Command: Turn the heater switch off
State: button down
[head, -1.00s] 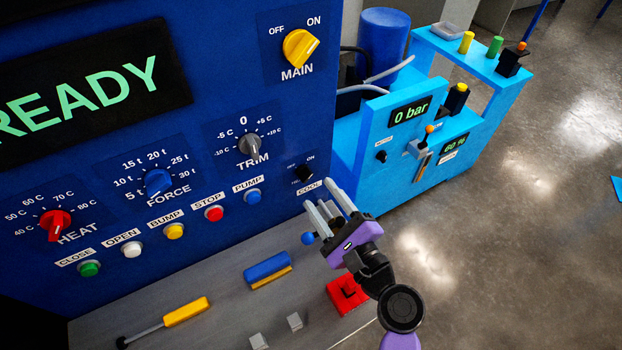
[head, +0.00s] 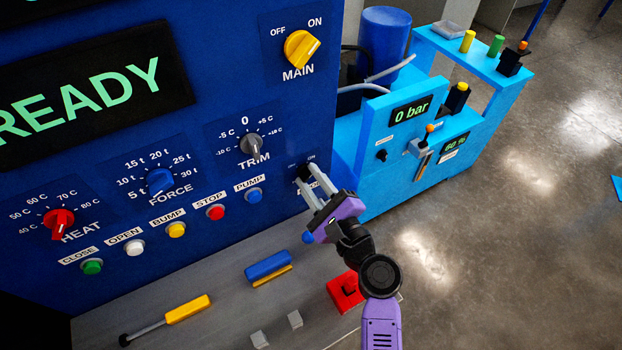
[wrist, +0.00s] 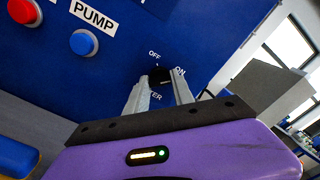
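A small black rotary switch (wrist: 160,76) with OFF and ON marks sits low on the dark blue panel. The switch's setting is not clear.
The blue PUMP button (head: 254,195) and grey TRIM knob (head: 252,146) are to the left. The yellow MAIN switch (head: 301,48) is above. A cyan unit (head: 350,185) stands close on the right. A red block (head: 343,293) lies on the grey ledge (head: 222,318) below.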

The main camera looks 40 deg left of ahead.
jog(key=shift+f+n+b, duration=0.1)
jog(key=shift+n+b, duration=0.2)
jog(key=shift+b, duration=0.2)
jog(key=shift+n+b, duration=8.6)
jog(key=c, duration=1.1)
grip_release()
jog(key=shift+d, duration=0.1)
